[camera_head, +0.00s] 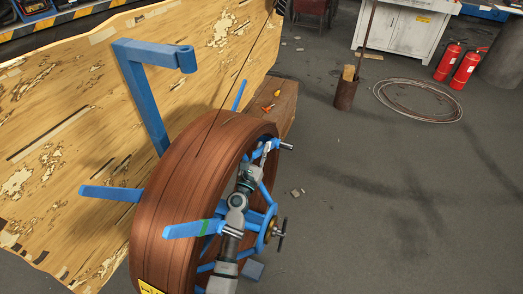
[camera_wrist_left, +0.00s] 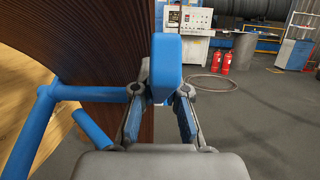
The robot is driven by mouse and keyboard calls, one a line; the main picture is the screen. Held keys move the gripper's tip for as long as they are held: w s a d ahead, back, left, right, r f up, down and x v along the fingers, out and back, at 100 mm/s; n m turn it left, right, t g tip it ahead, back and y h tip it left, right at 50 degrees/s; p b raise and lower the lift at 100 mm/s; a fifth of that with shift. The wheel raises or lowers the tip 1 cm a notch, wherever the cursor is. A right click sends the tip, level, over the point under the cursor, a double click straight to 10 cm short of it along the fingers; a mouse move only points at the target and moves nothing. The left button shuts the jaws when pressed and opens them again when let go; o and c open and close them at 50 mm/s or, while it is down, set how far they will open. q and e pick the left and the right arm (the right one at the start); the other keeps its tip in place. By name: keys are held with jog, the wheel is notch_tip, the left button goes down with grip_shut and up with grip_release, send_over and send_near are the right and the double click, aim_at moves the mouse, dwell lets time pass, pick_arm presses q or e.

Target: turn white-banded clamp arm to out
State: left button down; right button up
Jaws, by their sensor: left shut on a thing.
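My left gripper (camera_head: 266,150) is at the upper right part of the brown spiral drum's (camera_head: 195,165) open face, at the end of my arm. In the left wrist view, its two fingers (camera_wrist_left: 162,92) are shut on a blue bar (camera_wrist_left: 166,65), one on each side. I cannot make out a white band on this bar; the fingers hide part of it. A clamp arm with a green band (camera_head: 196,229) sticks out to the left across the drum's near edge. Other blue arms stick out at the left (camera_head: 110,193) and top (camera_head: 239,95). My right gripper is not in view.
A tall blue bent bracket (camera_head: 145,100) rises behind the drum, beside a worn wooden panel (camera_head: 60,130). A crank handle (camera_head: 281,235) is at the drum's hub. The grey floor (camera_head: 400,200) on the right is mostly clear. Red extinguishers (camera_head: 465,70) stand far back.

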pick_arm(q)
jog(key=shift+f, duration=0.15)
jog(key=c, duration=1.2)
grip_release()
jog(key=v, duration=1.2)
